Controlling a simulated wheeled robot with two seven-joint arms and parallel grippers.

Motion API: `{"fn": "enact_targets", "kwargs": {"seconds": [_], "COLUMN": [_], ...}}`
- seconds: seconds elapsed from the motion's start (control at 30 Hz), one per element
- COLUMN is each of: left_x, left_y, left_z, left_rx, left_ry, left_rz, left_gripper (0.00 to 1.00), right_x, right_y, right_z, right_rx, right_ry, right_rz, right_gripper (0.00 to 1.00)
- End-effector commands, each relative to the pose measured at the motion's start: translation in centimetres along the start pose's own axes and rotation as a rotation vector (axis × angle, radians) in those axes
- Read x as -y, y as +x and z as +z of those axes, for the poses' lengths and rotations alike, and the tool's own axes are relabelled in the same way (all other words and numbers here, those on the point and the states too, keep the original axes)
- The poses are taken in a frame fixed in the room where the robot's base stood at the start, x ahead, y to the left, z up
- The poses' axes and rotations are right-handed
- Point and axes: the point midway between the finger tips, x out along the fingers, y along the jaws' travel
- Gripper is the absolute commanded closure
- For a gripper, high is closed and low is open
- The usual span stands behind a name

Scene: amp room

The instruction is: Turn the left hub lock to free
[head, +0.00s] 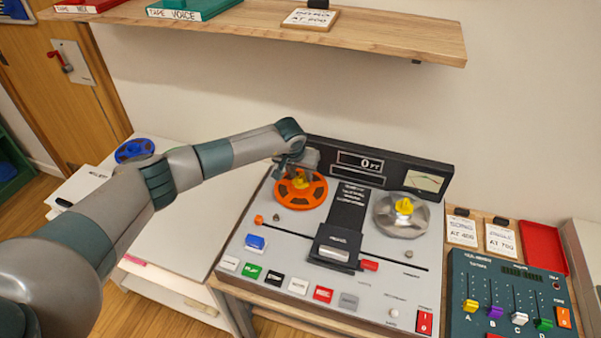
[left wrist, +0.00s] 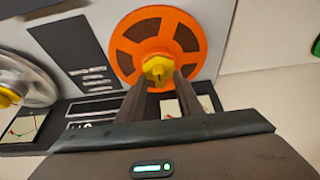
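The left hub lock is a yellow knob (head: 301,183) at the centre of the orange reel (head: 313,194) on the left of the tape machine. My left gripper (head: 298,174) is directly over this reel and hides part of the lock in the head view. In the left wrist view the yellow lock (left wrist: 158,68) sits at the tips of the two parted fingers (left wrist: 160,84), roughly centred between them. I cannot tell whether the fingers touch it. A second yellow hub lock (head: 404,206) sits on the silver reel (head: 400,225) to the right. My right gripper is not visible.
The tape machine (head: 300,255) has a dark head block (head: 345,218) between the reels and a raised meter panel (head: 390,172) behind. Coloured buttons line its front. A fader mixer (head: 480,275) stands at right. A wooden shelf (head: 400,38) runs above.

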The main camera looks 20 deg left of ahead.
Motion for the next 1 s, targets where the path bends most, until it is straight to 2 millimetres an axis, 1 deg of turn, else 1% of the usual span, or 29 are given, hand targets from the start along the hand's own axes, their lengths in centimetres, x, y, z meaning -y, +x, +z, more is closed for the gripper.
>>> {"fn": "enact_targets", "kwargs": {"seconds": [0.17, 0.2, 0.27, 0.3, 0.33, 0.67, 0.87, 1.0], "left_x": [0.0, 0.0, 0.0, 0.0, 0.0, 0.0, 0.0, -0.1], "left_y": [0.0, 0.0, 0.0, 0.0, 0.0, 0.1, 0.3, 0.4], "left_z": [0.0, 0.0, 0.0, 0.0, 0.0, 0.0, 0.1, 0.1], "left_rx": [0.0, 0.0, 0.0, 0.0, 0.0, 0.0, 0.0, -0.001], "left_ry": [0.0, 0.0, 0.0, 0.0, 0.0, -0.012, -0.062, -0.129], "left_rz": [0.0, 0.0, 0.0, 0.0, 0.0, -0.006, -0.028, -0.056], "left_gripper": [0.67, 0.7, 0.84, 0.94, 1.0, 1.0, 1.0, 1.0], "right_x": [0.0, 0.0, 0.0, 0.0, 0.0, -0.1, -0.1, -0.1], "right_y": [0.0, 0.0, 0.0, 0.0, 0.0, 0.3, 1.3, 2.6], "right_z": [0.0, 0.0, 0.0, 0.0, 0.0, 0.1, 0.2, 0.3], "right_rx": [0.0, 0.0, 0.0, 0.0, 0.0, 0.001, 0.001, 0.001], "right_ry": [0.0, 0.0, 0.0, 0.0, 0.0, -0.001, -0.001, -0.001], "right_rz": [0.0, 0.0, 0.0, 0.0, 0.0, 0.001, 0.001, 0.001], "right_gripper": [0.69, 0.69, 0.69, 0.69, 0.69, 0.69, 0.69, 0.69]}}
